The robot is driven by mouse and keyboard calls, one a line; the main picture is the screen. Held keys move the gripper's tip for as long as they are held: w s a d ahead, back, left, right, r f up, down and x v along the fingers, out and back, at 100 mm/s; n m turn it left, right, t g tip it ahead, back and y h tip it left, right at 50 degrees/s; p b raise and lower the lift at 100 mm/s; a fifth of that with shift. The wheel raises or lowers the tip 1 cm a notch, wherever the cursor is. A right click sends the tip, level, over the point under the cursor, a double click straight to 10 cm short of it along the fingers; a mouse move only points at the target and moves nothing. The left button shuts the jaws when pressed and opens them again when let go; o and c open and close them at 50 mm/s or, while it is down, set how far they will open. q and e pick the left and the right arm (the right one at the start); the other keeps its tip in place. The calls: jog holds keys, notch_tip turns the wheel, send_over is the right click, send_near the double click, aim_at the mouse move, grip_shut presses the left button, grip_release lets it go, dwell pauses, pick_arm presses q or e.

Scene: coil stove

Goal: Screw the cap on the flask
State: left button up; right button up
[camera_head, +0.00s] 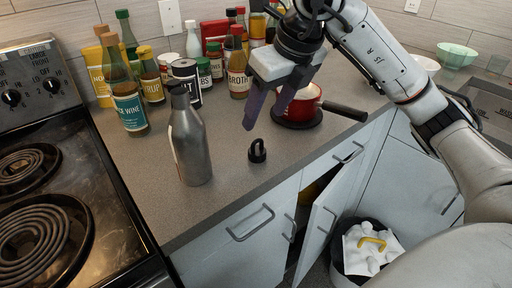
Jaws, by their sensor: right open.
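The grey metal flask (191,145) stands upright on the counter, close to the stove side. Its narrow top is dark, and I cannot make out the opening. The black cap (257,152), with a loop on top, sits on the counter to the right of the flask and apart from it. My right gripper (265,116) is above the cap with its purple fingers pointing down. It is open, with nothing visible between the fingers. My left gripper is not in view.
The coil stove (107,200) is at left. A cabinet door (322,226) below stands open near a bin (345,262).

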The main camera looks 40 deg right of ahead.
aim_at(258, 139)
jog(key=shift+x, duration=2.25)
jog(key=f, duration=0.4)
jog(key=shift+w+f, duration=0.3)
jog(key=shift+f, duration=0.05)
jog(key=shift+w+f, duration=0.2)
jog(key=shift+f, duration=0.1)
jog(key=c, duration=1.1)
